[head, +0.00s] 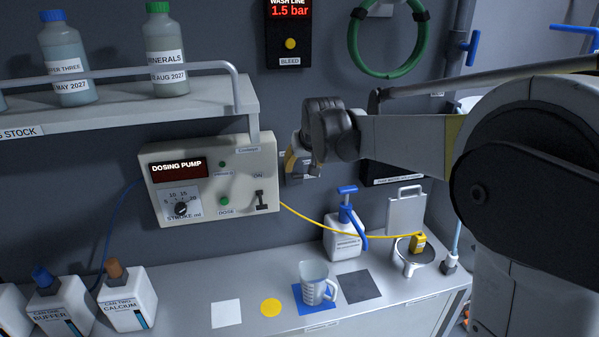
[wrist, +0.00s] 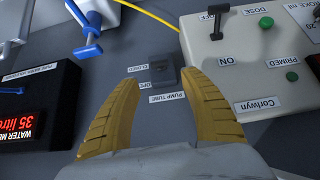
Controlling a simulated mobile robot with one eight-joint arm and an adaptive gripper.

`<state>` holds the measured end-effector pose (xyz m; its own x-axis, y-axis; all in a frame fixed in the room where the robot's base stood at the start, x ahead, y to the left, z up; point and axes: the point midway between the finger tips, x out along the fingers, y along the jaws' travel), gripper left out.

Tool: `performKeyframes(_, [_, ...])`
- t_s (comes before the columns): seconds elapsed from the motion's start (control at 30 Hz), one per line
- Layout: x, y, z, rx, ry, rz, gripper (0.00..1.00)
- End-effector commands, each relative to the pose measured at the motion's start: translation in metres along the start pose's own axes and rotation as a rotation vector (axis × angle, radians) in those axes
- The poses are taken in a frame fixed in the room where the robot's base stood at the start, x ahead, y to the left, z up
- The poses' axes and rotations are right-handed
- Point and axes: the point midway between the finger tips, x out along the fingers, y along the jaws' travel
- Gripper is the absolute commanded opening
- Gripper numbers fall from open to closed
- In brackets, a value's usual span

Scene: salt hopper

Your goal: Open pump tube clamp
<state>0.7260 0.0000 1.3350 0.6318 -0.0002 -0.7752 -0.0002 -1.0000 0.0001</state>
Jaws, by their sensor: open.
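The pump tube clamp (wrist: 163,70) is a small dark grey block on the wall. In the wrist view it sits between and just beyond my fingertips, with a white PUMP TUBE label (wrist: 168,98) beside it. A CLOSED label (wrist: 138,68) and a partly covered OPEN label lie by its left side. I cannot tell which way its lever points. My gripper (wrist: 160,80) is open, with its two yellow ridged fingers apart and nothing between them. In the head view my gripper (head: 299,162) is at the wall right of the dosing pump and mostly hides the clamp.
The dosing pump box (head: 211,182), with its switch and buttons, is close on the left in the head view. A yellow tube (head: 320,226) runs below to a small stand. A shelf with bottles (head: 165,50) is upper left; a jug (head: 315,283) stands on the counter.

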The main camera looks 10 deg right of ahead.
Motion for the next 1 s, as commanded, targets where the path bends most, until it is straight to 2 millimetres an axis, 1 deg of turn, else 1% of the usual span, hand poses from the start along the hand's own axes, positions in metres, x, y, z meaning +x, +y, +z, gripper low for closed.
performKeyframes(0.03, [-0.009,0.0,0.0,0.0,0.0,0.0,0.52])
performKeyframes(0.1, [-0.018,0.0,0.0,0.0,0.0,0.0,0.52])
performKeyframes(0.2, [-0.026,0.0,0.0,0.0,0.0,0.0,0.52])
performKeyframes(0.3, [-0.029,0.0,0.0,0.0,0.0,0.0,0.52])
performKeyframes(0.57, [-0.029,0.0,0.001,0.0,0.0,0.0,0.52])
performKeyframes(0.67, [-0.033,0.0,0.014,0.0,-0.002,0.0,0.52])
performKeyframes(0.77, [-0.043,0.0,0.051,0.0,-0.008,0.0,0.52])
performKeyframes(0.87, [-0.056,0.0,0.11,0.0,-0.016,0.0,0.52])
performKeyframes(0.9, [-0.06,0.0,0.137,0.0,-0.02,0.0,0.52])
performKeyframes(0.97, [-0.066,0.0,0.179,0.0,-0.026,0.0,0.52])
performKeyframes(1.0, [-0.068,0.0,0.208,0.0,-0.031,0.0,0.52])
